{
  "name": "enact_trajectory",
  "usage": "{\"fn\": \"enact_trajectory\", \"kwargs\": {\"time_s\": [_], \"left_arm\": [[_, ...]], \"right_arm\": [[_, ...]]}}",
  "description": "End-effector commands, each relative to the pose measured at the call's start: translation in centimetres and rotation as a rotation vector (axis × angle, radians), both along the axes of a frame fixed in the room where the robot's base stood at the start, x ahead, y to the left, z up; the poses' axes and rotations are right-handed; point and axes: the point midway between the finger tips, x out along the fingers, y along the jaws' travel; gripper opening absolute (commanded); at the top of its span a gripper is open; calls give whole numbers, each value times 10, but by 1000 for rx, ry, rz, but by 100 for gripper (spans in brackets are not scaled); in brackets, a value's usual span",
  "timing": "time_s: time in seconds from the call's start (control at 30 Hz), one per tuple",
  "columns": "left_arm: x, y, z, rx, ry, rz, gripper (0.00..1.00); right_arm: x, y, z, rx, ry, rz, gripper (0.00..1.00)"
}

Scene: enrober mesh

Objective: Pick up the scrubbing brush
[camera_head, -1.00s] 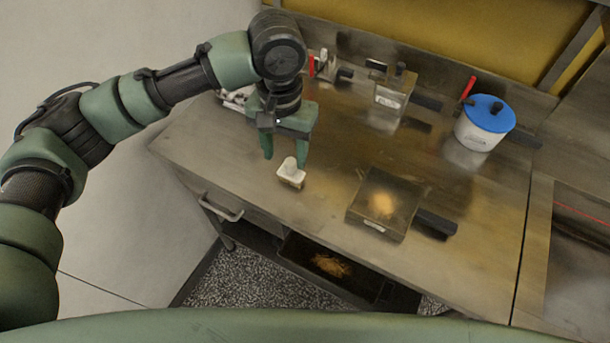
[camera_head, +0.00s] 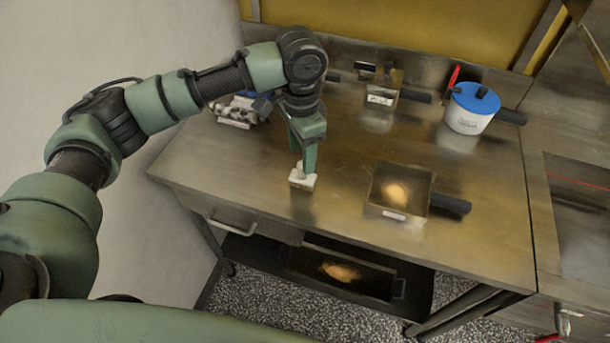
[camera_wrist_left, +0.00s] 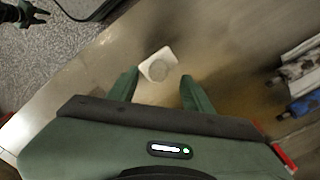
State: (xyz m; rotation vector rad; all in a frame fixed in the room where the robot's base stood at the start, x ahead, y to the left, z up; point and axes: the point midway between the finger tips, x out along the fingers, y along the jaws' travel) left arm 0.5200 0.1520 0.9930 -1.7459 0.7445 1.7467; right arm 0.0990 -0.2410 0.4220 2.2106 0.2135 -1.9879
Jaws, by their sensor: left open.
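The scrubbing brush (camera_head: 302,180) appears as a small white block with a paler knob or handle on top, standing near the front edge of the steel worktop. In the left wrist view the brush (camera_wrist_left: 158,66) lies just ahead of the fingertips, between their lines. My left gripper (camera_head: 304,158) points down, open, directly over the brush and partly hiding its top. Its fingers also show apart in the left wrist view (camera_wrist_left: 160,82). I cannot tell whether they touch the brush. A dark green gripper (camera_wrist_left: 32,14), likely my right one, shows small at that view's top left corner.
On the worktop (camera_head: 250,165), a square pan (camera_head: 402,190) with a dark handle sits right of the brush. A blue-lidded white pot (camera_head: 470,112) and a small metal container (camera_head: 381,97) stand farther back. Metal parts (camera_head: 238,112) lie at the left. A dark tray (camera_head: 350,272) is below.

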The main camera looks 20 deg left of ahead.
Motion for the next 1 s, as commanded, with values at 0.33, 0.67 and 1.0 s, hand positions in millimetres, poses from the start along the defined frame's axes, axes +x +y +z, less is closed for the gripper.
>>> {"fn": "enact_trajectory", "kwargs": {"time_s": [0.33,0.67,1.0], "left_arm": [[-1,-3,-39,1,1,0,50],[-1,-3,-40,1,1,0,14],[-1,-3,-39,0,0,0,0]], "right_arm": [[-12,0,10,-1,17,0,36],[-14,11,9,12,20,-2,36],[-12,10,9,11,18,0,36]]}}
